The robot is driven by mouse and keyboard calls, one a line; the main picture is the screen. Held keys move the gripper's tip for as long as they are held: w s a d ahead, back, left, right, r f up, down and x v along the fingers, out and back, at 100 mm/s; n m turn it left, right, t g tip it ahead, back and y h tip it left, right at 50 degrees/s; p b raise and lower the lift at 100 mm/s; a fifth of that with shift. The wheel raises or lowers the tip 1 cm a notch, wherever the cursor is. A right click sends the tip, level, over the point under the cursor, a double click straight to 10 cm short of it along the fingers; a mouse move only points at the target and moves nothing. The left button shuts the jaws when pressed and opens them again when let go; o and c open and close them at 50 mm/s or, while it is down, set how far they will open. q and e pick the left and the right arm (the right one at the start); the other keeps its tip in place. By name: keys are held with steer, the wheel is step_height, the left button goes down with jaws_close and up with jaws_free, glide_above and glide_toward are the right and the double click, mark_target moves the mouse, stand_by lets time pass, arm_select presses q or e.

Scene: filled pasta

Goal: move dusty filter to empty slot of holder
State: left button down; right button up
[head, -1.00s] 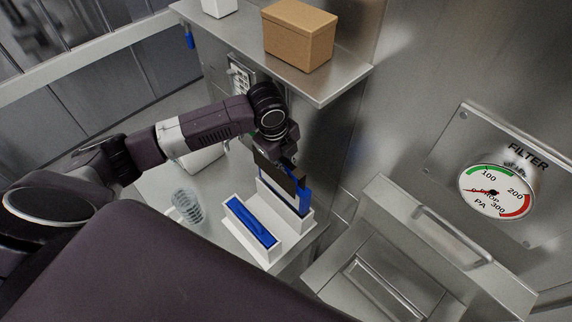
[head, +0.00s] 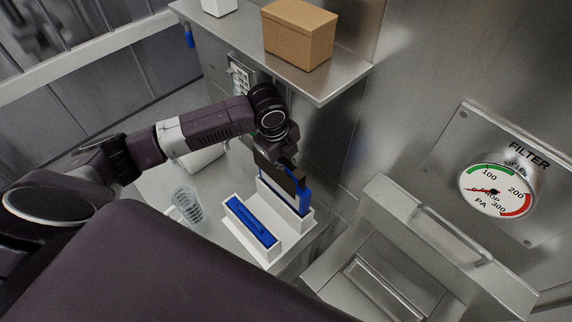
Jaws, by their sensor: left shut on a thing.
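A white holder (head: 270,256) with two long slots stands on the counter near its right edge. The front slot shows a blue strip (head: 250,222) inside; I cannot tell how deep it goes. At the rear slot a dark filter panel with a blue edge (head: 304,200) stands upright, its lower part within or just above the white walls. My left gripper (head: 284,164) is above the rear slot, shut on the top of this dark filter. The fingertips are small and partly hidden by the gripper body. My right gripper is not in view.
A clear glass (head: 187,205) stands left of the holder on the counter (head: 158,190). A metal shelf (head: 335,83) with a cardboard box (head: 299,35) overhangs behind the arm. A filter gauge (head: 497,190) is on the right wall, above a metal panel with a handle (head: 450,235).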

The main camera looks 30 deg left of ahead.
mark_target(286, 179)
arm_select(q)
steer(key=shift+f, duration=0.5)
steer(key=shift+f+b, duration=0.7)
steer(key=shift+f, duration=0.6)
steer(key=shift+f+b, duration=0.65)
steer(key=shift+f, duration=0.9)
steer(key=shift+f+b, duration=1.1)
steer(key=shift+f, duration=1.3)
steer(key=shift+p, duration=0.35)
stand_by(0.3)
steer(key=c, duration=1.9)
jaws_free()
steer(key=shift+o, duration=1.4)
